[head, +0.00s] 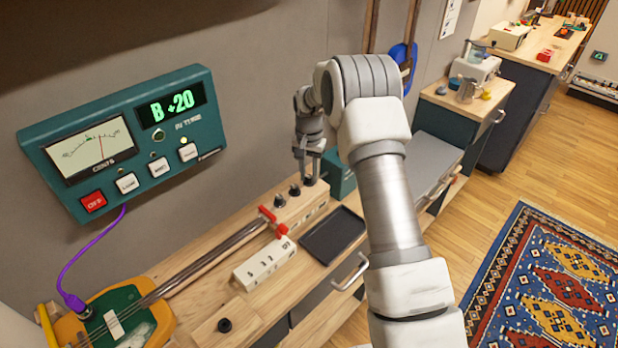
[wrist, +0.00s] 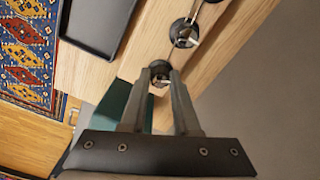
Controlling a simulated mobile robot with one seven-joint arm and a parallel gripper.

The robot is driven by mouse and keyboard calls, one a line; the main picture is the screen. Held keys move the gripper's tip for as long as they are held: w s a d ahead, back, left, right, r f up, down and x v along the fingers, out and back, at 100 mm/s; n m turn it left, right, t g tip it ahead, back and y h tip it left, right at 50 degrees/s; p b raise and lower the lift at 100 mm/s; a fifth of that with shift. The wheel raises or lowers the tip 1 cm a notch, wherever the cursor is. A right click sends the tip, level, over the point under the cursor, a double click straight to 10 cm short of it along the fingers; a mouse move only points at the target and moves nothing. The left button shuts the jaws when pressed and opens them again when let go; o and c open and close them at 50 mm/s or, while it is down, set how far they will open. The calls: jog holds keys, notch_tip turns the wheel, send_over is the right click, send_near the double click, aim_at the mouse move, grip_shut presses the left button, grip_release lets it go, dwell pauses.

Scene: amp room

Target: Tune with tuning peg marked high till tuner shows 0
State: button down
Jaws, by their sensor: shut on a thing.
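The green tuner box (head: 125,140) on the wall shows "B +20" on its green display (head: 171,105). The dial needle (head: 99,147) stands right of centre. A stringed instrument with a green and yellow body (head: 125,318) lies on the bench, its long neck (head: 220,255) running to a wooden headstock (head: 300,206) with dark pegs. My gripper (head: 307,178) points down and is shut on the peg at the far end (wrist: 159,74). The other pegs (head: 280,200) stand free; one shows in the wrist view (wrist: 183,33). The peg markings are not readable.
A red clamp (head: 272,221) sits on the neck. A white labelled block (head: 264,264) and a black tray (head: 332,235) lie in front of the headstock. A teal box (head: 338,176) stands close behind my gripper. A purple cable (head: 82,255) joins tuner and instrument.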

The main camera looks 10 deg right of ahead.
aim_at(309, 176)
jog(key=n+b, duration=0.1)
jog(key=n, duration=0.2)
jog(key=shift+n, duration=0.3)
jog(key=shift+n+b, duration=0.35)
jog(key=shift+n, duration=1.35)
jog(key=c, duration=0.7)
grip_release()
jog(key=shift+o, duration=0.2)
jog(key=shift+r, duration=0.1)
notch_tip(309, 176, up, 17)
jog(key=shift+r, duration=0.15)
